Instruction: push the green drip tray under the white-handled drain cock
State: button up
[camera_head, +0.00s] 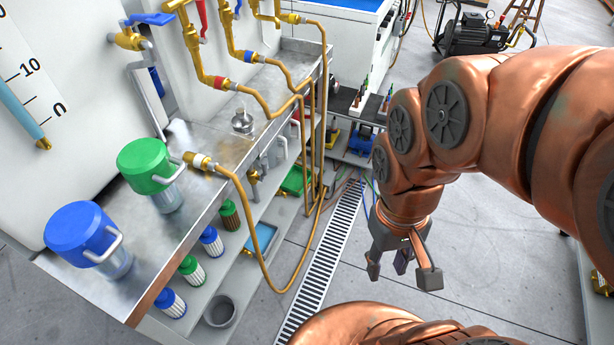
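The green drip tray (296,182) lies on the low shelf under the steel bench, toward its far end. Hoses and pipes pass in front of part of it. A brass cock (254,177) hangs below the bench edge, to the left of the tray. Pale lever shapes (283,148) show nearby under the bench. I cannot tell which of these is the white-handled drain cock. My gripper (402,268) points down over the floor, right of the bench and apart from the tray. Its fingers are spread, with nothing between them.
A blue tray (262,238) lies nearer on the low shelf. Several filter cartridges (211,240) and a grey cup (220,311) stand there. A hose (262,245) loops down in front of the shelf. A floor grate (325,262) runs alongside; the floor beyond is open.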

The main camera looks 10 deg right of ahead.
aim_at(293, 182)
jog(key=z, duration=1.9)
jog(key=i, duration=2)
jog(key=u, duration=3.3)
